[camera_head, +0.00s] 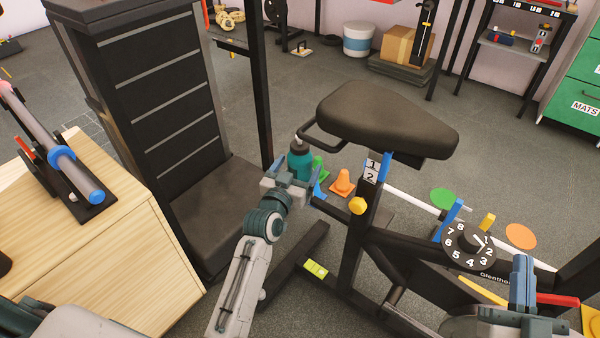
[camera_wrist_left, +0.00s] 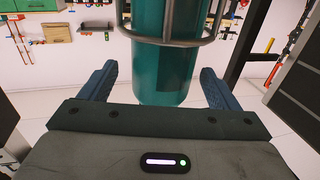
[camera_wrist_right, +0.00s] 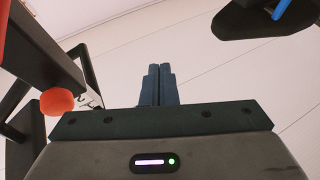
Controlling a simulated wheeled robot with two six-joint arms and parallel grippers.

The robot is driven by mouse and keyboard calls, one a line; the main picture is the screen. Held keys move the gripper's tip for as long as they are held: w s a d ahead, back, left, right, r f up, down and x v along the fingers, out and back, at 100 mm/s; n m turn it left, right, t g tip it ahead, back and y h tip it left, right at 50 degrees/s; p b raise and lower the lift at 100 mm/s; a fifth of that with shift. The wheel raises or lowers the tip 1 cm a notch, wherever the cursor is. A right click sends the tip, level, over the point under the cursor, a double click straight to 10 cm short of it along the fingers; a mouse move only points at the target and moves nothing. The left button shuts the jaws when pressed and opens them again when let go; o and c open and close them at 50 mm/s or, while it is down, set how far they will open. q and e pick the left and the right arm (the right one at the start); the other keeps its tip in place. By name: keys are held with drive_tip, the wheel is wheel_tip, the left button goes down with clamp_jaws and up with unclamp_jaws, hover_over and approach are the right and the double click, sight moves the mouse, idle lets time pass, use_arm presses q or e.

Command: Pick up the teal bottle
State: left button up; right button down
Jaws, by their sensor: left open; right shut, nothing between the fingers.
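The teal bottle (camera_head: 299,162) stands upright beside the bike frame, below the seat. In the left wrist view the bottle (camera_wrist_left: 162,75) is large, with dark cage bars across its upper part. My left gripper (camera_head: 291,184) is at the bottle, and its lower part is hidden behind the gripper in the head view. The two fingers are open, one on each side of the bottle, with gaps visible between them and it. My right gripper (camera_head: 522,268) is shut and empty at the lower right, far from the bottle; its closed fingers (camera_wrist_right: 159,85) show in the right wrist view.
The black bike seat (camera_head: 385,115) overhangs just right of the bottle. An orange cone (camera_head: 342,184) is near it. A black dial (camera_head: 468,245) is near my right gripper. A wooden cabinet (camera_head: 120,245) and a dark slatted tower (camera_head: 150,90) stand left.

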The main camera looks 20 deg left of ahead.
use_arm(q)
drive_tip(key=w, duration=0.4)
drive_tip(key=shift+w+d, duration=0.1)
drive_tip(key=shift+w, duration=0.1)
use_arm(e)
drive_tip(key=r+t, duration=0.2)
drive_tip(key=r, duration=0.1)
drive_tip(key=shift+s+y, duration=0.3)
drive_tip(key=shift+s, duration=0.1)
use_arm(q)
drive_tip(key=shift+c, duration=0.3)
drive_tip(key=c, duration=1.1)
drive_tip(key=shift+r, duration=0.1)
